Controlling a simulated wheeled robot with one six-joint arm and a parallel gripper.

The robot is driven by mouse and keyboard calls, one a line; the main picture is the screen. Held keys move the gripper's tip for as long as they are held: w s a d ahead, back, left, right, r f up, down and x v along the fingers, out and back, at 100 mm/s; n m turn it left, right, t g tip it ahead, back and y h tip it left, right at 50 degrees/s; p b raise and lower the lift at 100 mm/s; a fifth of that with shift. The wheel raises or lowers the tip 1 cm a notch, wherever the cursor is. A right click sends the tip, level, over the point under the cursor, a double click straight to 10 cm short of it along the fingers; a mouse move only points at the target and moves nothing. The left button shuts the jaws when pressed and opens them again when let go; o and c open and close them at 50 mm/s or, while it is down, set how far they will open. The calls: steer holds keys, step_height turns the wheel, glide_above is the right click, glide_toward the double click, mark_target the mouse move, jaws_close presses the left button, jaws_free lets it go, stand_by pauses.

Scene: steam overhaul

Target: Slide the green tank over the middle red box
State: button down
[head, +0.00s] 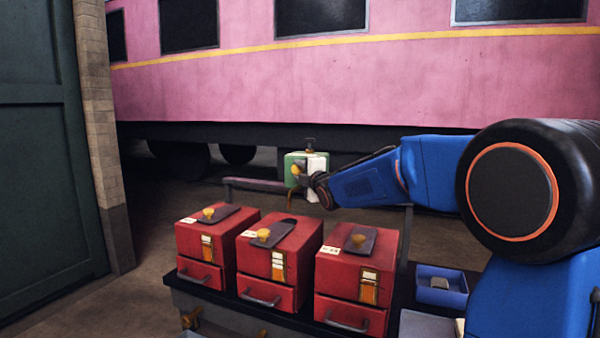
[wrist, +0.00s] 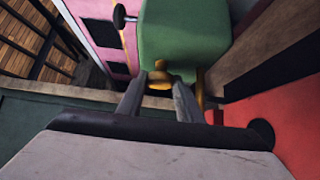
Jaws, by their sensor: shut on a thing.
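The green tank (head: 293,160) with a white panel is held in the air behind and above the row of red boxes. My gripper (head: 303,171) is shut on its yellow knob, which shows between the fingers (wrist: 160,88) in the wrist view. The tank's green body (wrist: 185,35) fills the top middle there. The middle red box (head: 283,272) stands below, between two similar boxes. Its dark top plate (head: 274,233) with a yellow knob lies towards the front, and a dark opening (head: 290,221) shows behind it. The tank's underside is hidden.
The left red box (head: 200,243) and right red box (head: 345,268) have dark plates on top. A grey rail (head: 255,184) runs behind the boxes. A blue tray (head: 440,285) sits at the right. A pink railway carriage (head: 400,75) stands at the back.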

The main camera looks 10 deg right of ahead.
steer(key=c, duration=1.3)
jaws_free()
steer(key=s+d, duration=0.1)
steer(key=s, duration=1)
steer(key=s+d, duration=0.1)
steer(key=s, duration=0.5)
steer(key=shift+s+d, duration=0.1)
steer(key=shift+d, duration=0.25)
